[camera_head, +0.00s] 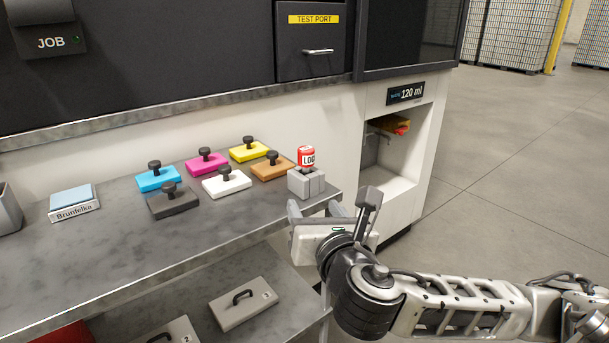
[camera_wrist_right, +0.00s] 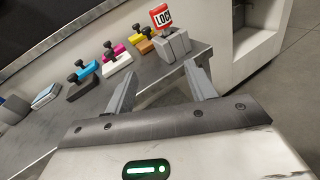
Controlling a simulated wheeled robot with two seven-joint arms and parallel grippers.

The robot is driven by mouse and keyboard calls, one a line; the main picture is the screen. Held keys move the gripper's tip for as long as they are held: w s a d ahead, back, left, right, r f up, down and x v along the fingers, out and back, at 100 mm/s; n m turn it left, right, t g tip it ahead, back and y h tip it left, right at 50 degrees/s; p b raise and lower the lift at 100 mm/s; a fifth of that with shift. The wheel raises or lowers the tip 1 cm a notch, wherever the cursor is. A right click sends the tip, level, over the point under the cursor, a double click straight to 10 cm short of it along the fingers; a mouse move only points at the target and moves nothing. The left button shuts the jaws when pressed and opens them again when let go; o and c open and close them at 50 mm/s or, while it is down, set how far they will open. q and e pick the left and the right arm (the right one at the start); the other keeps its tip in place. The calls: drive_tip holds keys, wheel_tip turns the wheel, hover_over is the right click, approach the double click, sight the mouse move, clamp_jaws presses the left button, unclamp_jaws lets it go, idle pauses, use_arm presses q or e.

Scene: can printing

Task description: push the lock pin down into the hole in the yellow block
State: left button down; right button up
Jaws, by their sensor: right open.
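A red and white piece lettered "LOC" (camera_head: 307,157) stands upright in a grey block (camera_head: 305,184) at the right end of the counter. I cannot tell whether it is the lock pin. The yellow block (camera_head: 249,151) is at the back of the counter, with a dark knob (camera_head: 248,140) standing up from it; no hole can be made out. My right gripper (camera_head: 315,208) is open and empty, just off the counter's right end, below and in front of the grey block. In the right wrist view, the fingers (camera_wrist_right: 163,82) reach toward the grey block (camera_wrist_right: 174,46), apart from the lettered piece (camera_wrist_right: 161,16).
Cyan (camera_head: 158,178), magenta (camera_head: 206,163), white (camera_head: 227,182), orange (camera_head: 271,168) and dark grey (camera_head: 173,202) knobbed blocks stand nearby. A "Brunfelka" box (camera_head: 74,203) is at left. The counter's front (camera_head: 150,285) is bare. An open bay (camera_head: 388,180) is at right.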

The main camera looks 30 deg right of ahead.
sight(311, 160)
drive_tip(key=shift+n+t+h, duration=0.3)
drive_tip(key=shift+n+h, duration=0.4)
drive_tip(key=shift+h, duration=0.2)
drive_tip(key=w+d+r, duration=0.1)
drive_tip(key=w, duration=0.2)
drive_tip(key=w+d+r, duration=0.1)
drive_tip(key=w+d, duration=0.1)
drive_tip(key=w, duration=0.1)
drive_tip(key=w+d+r, duration=0.1)
drive_tip(key=w+d, duration=0.1)
drive_tip(key=shift+w+d, duration=0.25)
drive_tip(key=shift+w, duration=0.15)
drive_tip(key=shift+a+x, duration=0.15)
drive_tip(key=shift+x, duration=1.35)
drive_tip(key=shift+a+x, duration=0.2)
drive_tip(key=shift+x, duration=1.35)
drive_tip(key=shift+w, duration=0.15)
drive_tip(key=shift+c, duration=0.3)
drive_tip(key=c, duration=1)
